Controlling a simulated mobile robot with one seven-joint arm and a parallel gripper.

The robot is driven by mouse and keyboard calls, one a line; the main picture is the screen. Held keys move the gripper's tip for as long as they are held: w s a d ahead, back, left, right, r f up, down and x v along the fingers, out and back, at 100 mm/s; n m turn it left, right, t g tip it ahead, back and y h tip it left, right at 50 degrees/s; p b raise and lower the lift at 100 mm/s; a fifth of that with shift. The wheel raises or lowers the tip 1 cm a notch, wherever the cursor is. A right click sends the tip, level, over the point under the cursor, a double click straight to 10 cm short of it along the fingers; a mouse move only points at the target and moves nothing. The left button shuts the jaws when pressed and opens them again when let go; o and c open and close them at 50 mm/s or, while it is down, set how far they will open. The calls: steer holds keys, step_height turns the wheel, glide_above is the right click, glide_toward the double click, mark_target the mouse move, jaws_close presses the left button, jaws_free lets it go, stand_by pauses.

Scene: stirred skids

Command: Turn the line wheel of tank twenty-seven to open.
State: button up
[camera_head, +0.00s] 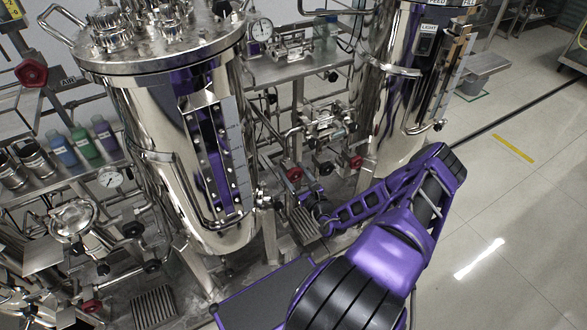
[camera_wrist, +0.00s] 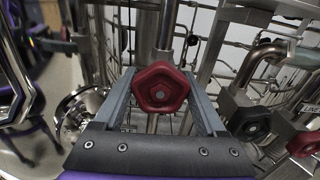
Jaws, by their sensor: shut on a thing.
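In the wrist view a red five-lobed line wheel (camera_wrist: 161,88) with a pale hub sits between the two grey fingers of my gripper (camera_wrist: 160,80). The fingers are shut on its left and right sides. In the head view my purple arm reaches in from the lower right to the pipework between two steel tanks, the left tank (camera_head: 140,120) and the right tank (camera_head: 385,100). Red wheels show there, one at the left (camera_head: 294,174) and one at the right (camera_head: 355,162). My fingertips are too small there to tell which is held. No tank number is readable.
In the wrist view a dark wheel (camera_wrist: 250,122) and another red wheel (camera_wrist: 306,144) stand close to the right finger. Pipes surround the held wheel. In the head view bottles (camera_head: 85,145) stand on a shelf at left, and open floor (camera_head: 500,210) lies at right.

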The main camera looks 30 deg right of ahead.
steer(key=n+p, duration=0.3)
steer(key=n, duration=0.3)
steer(key=shift+n, duration=0.3)
steer(key=n+p, duration=0.1)
steer(key=n, duration=0.4)
steer(key=shift+n, duration=0.3)
steer(key=o, duration=1.3)
steer(key=shift+s+a, duration=0.2)
steer(key=shift+s, duration=2.7)
steer(key=shift+s+a, duration=0.15)
steer(key=shift+s, duration=2.75)
steer(key=shift+s+a, duration=0.2)
steer(key=shift+s, duration=2.7)
